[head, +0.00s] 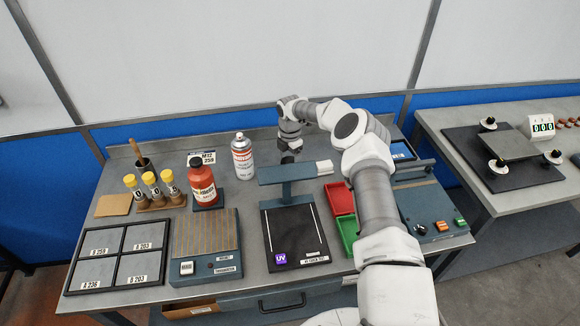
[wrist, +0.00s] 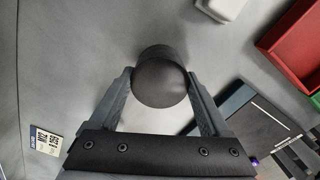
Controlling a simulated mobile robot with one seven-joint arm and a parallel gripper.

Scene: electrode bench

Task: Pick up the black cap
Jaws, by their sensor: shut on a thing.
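The black cap (wrist: 160,82) is a dark round piece between the two fingers of my gripper (wrist: 160,90) in the wrist view. Both fingertips touch its sides. In the head view my gripper (head: 289,150) is at the back of the bench, just behind the raised blue-grey plate of the UV stand. A small dark piece, the cap (head: 287,160), shows below the fingers there. I cannot tell whether the cap is clear of the bench top.
A spray can (head: 243,157) and a red bottle (head: 202,182) stand left of my gripper. The UV stand (head: 286,172) is just in front of it. Red (head: 339,198) and green (head: 348,231) trays lie to the right. Bare bench surrounds the cap in the wrist view.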

